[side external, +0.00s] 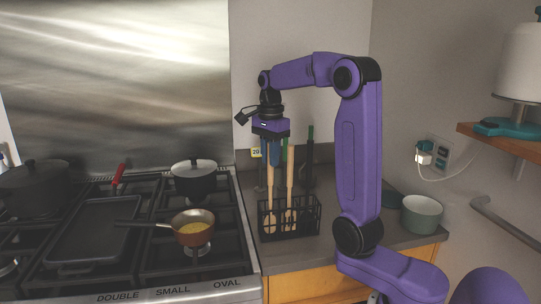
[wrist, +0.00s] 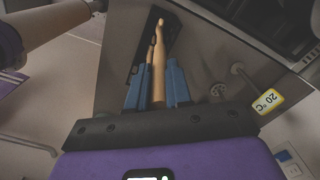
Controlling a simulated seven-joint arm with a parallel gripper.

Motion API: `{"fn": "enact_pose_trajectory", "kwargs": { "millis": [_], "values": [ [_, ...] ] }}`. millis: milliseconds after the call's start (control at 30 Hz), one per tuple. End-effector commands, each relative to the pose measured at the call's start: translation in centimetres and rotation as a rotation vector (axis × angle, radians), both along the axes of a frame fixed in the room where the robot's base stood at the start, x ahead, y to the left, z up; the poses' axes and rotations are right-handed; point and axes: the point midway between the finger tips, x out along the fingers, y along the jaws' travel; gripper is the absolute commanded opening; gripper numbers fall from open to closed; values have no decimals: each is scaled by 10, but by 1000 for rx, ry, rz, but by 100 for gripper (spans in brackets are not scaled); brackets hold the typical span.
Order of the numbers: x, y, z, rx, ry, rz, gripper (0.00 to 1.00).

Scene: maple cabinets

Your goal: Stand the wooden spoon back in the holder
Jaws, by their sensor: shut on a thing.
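My gripper (side external: 271,148) points down above the left part of the black wire holder (side external: 318,222). Its blue fingers are shut on the upper handle of the wooden spoon (side external: 270,190). The spoon hangs nearly upright, head down, and its head overlaps the holder's left end in the side view. I cannot tell whether the head touches the holder's floor. In the wrist view, the spoon handle (wrist: 158,62) runs between the two fingers (wrist: 157,88), with the dark holder (wrist: 141,48) beyond it.
Another wooden utensil (side external: 290,180) and a dark, green-topped one (side external: 310,155) stand right of the spoon. A thermometer tag (side external: 256,153) is behind the gripper. The stove with a copper pan (side external: 193,228) and dark pot (side external: 194,180) is left; a green-grey bowl (side external: 421,214) is right.

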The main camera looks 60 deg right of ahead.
Motion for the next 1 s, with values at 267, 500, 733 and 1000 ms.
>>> {"fn": "enact_pose_trajectory", "kwargs": {
  "millis": [267,500,733,1000],
  "values": [
    [0,0,-2,0,1,0,45],
    [0,0,0,0,0,0,45],
    [1,0,27,-2,-3,0,45],
    [1,0,74,-2,-3,0,45]
  ]
}}
